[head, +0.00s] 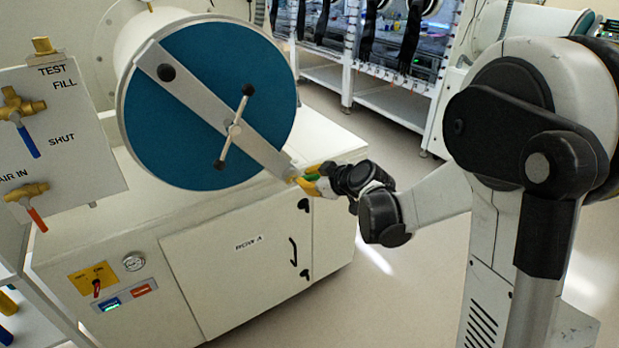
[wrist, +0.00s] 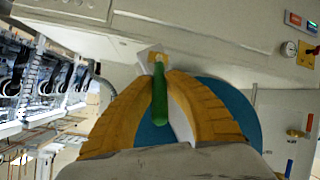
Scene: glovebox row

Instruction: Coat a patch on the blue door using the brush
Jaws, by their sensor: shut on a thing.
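The blue door (head: 195,150) is a round disc on the white cylindrical chamber, with a pale diagonal bar and a black-knobbed handle across it. Part of it also shows behind the fingers in the wrist view (wrist: 235,100). My gripper (head: 311,179) is at the door's lower right, near the bar's lower end.
A white cabinet (head: 215,270) stands under the chamber, with a gauge and switch on its front. A valve panel (head: 65,130) with brass valves is at left. Open floor (head: 400,285) lies right of the cabinet. Other gloveboxes (head: 370,50) stand behind.

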